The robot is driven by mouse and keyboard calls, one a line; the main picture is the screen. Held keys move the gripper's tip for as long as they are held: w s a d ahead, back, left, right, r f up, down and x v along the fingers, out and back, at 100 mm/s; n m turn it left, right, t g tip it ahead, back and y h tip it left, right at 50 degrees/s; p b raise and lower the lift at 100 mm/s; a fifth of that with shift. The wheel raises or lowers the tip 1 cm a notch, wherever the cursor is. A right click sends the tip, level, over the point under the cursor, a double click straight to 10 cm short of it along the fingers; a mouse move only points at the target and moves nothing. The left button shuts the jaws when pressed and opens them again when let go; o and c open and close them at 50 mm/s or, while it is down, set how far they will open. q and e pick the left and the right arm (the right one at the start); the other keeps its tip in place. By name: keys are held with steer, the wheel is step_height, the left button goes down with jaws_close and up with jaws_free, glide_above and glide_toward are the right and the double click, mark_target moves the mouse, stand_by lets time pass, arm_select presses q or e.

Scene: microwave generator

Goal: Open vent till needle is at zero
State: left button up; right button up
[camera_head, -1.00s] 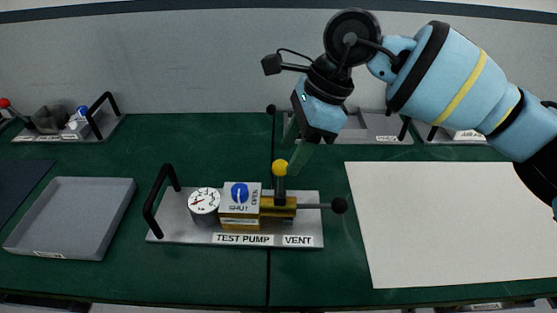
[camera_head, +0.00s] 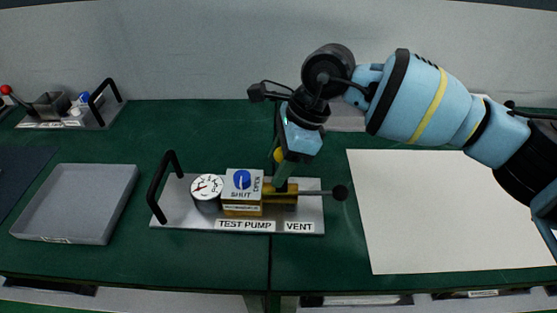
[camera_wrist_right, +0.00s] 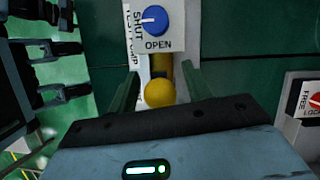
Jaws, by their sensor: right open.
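The test pump unit sits on a grey plate (camera_head: 178,214) labelled TEST PUMP and VENT. Its round white gauge (camera_head: 207,186) has a dark needle, too small to read exactly. A blue knob (camera_head: 242,179) sits on a white-topped block marked SHUT and OPEN; in the right wrist view the knob (camera_wrist_right: 153,19) has a white pointer line aimed toward SHUT. My right gripper (camera_head: 281,181) points down over the brass part of the unit. In the right wrist view its open fingers (camera_wrist_right: 162,74) straddle a yellow ball (camera_wrist_right: 160,93), with no clear contact. My left gripper is out of view.
A black handle (camera_head: 165,185) stands at the plate's left end, and a rod with a black ball (camera_head: 340,193) sticks out right. A grey tray (camera_head: 75,235) lies left, a white sheet (camera_head: 430,235) right. Another unit (camera_head: 60,112) stands at back left.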

steer(key=shift+a+f, duration=0.1)
steer(key=shift+f, duration=0.05)
steer(key=shift+c, duration=0.4)
jaws_close()
